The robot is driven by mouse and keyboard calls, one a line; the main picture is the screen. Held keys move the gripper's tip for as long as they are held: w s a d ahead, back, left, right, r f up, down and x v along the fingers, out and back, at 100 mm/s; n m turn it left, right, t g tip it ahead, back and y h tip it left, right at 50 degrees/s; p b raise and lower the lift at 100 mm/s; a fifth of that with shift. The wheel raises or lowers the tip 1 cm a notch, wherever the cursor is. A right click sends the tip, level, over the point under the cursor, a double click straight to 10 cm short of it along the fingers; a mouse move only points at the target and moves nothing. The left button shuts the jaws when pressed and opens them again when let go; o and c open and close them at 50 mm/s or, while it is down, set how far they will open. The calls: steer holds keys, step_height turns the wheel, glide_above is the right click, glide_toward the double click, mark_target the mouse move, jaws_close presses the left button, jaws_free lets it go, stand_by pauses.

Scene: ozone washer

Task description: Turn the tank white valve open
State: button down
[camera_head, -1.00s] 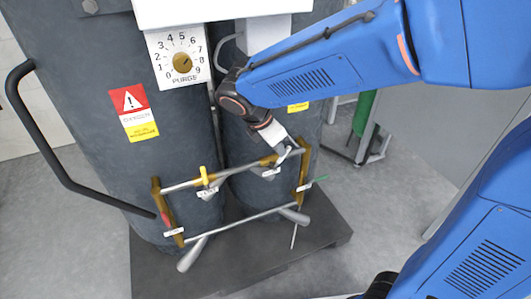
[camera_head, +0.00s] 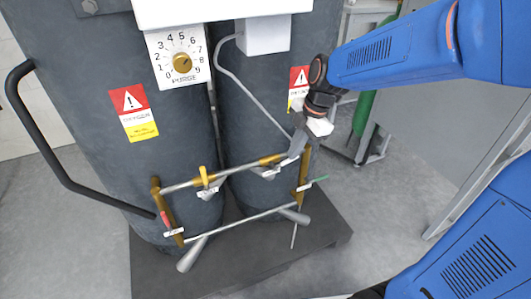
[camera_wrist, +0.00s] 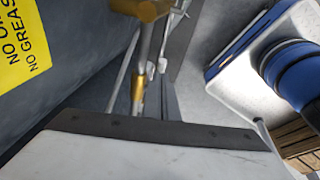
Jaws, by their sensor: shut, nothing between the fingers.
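The tank pipework (camera_head: 237,174) runs across the front of two dark grey tanks, with brass fittings and small white tags. A yellow valve handle (camera_head: 204,176), a red handle (camera_head: 165,218) and a green handle (camera_head: 320,179) show on it. A thin whitish rod (camera_head: 294,236) hangs at the lower right; I cannot tell if it is the white valve's handle. My gripper (camera_head: 295,151) is shut and empty at the pipework's upper right corner. Its fingers hide part of the pipe there; contact cannot be told. Pale-ended parts (camera_wrist: 151,70) show beyond the gripper in the wrist view.
A black curved bar (camera_head: 38,150) juts out at the left. A purge dial (camera_head: 182,62) and a white box are above the pipework. The tanks stand on a dark base plate (camera_head: 320,237). Grey cabinets are at the right, with clear floor before them.

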steer(key=shift+w+d+f, duration=0.25)
steer(key=shift+d+f, duration=0.45)
steer(key=shift+f, duration=0.35)
steer(key=shift+y, duration=0.3)
